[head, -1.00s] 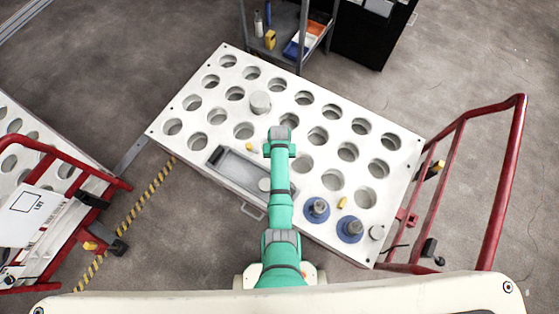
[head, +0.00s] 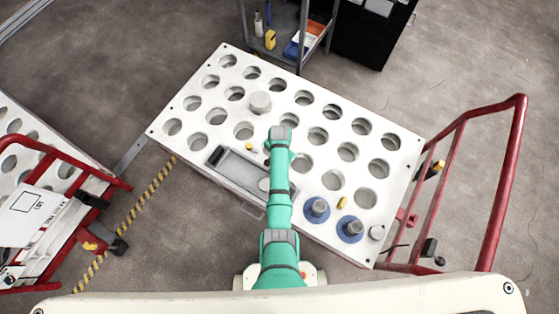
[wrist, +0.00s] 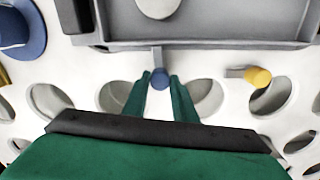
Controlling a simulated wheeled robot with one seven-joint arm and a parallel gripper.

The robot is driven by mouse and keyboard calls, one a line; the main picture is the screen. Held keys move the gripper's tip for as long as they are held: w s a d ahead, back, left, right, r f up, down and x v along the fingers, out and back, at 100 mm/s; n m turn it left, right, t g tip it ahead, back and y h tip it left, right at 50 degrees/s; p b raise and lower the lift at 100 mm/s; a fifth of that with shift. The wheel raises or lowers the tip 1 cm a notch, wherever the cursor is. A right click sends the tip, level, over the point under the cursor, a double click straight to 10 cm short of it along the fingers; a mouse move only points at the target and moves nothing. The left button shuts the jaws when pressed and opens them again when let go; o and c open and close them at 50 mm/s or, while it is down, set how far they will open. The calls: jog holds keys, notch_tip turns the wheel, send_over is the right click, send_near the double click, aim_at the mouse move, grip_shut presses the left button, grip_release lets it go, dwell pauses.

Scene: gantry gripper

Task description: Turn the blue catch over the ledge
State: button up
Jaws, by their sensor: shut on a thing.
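The blue catch (wrist: 159,78) has a round blue knob and a short grey tongue. My gripper (wrist: 160,77), with two green fingers, is shut on the knob in the wrist view. The tongue points up in that view and its end meets the rim of the grey tray (wrist: 220,42), seeming to lie over this ledge. In the head view my arm hides the catch and fingertips; the tray (head: 225,160) shows left of the arm. A yellow catch (wrist: 257,76) stands to the right in the wrist view, its tongue pointing left along the ledge; it also shows in the head view (head: 249,147).
The white table (head: 215,60) has many round holes. A grey cylinder (head: 261,102) stands beyond the tray. Two blue flanged pieces (head: 316,209) and a small yellow piece (head: 342,202) are at the right. A red cart frame (head: 505,170) borders the right side.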

jog(key=shift+w+r, duration=0.15)
jog(key=shift+w, duration=0.05)
dwell(0.4)
jog(key=o, duration=1)
jog(key=shift+s, duration=0.1)
notch_tip(320, 180, up, 11)
jog(key=shift+f, duration=0.15)
